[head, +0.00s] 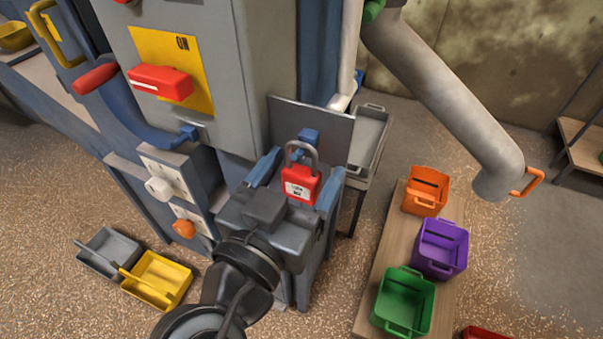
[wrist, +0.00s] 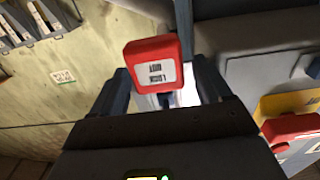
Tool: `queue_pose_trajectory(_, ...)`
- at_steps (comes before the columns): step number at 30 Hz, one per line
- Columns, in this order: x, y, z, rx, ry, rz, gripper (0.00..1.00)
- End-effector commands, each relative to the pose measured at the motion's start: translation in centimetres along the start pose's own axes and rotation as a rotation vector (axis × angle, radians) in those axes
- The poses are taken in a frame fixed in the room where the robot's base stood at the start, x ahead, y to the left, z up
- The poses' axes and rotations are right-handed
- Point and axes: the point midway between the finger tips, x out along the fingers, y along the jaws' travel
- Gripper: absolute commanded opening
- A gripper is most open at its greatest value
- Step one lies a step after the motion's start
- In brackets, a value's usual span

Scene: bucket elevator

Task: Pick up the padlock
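The red padlock (head: 300,184) has a white label and a grey shackle. In the head view it is upright, its shackle at a blue peg (head: 309,137) on a grey plate (head: 337,130); whether the shackle hangs on the peg is unclear. My gripper (head: 304,166) reaches up from below, its two blue-grey fingers apart on either side of the padlock. In the wrist view the padlock (wrist: 153,73) shows between the spread fingers of my gripper (wrist: 160,68), with gaps at its sides. Its shackle is hidden there.
A grey cabinet with a red switch handle (head: 161,82) on a yellow plate stands at left. A grey pipe (head: 440,85) comes down at right. Orange (head: 426,190), purple (head: 440,248) and green (head: 403,301) bins stand on a wooden board. Grey and yellow bins (head: 156,280) lie at lower left.

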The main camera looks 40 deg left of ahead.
Motion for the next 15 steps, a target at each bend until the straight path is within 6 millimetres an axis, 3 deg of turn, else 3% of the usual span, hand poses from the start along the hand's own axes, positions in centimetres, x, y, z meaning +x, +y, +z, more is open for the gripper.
queue_pose_trajectory(2,-0.01,0.01,0.0,0.0,0.0,0.0,0.69)
queue_pose_trajectory(15,-0.03,0.01,0.01,-0.001,0.0,0.0,0.27)
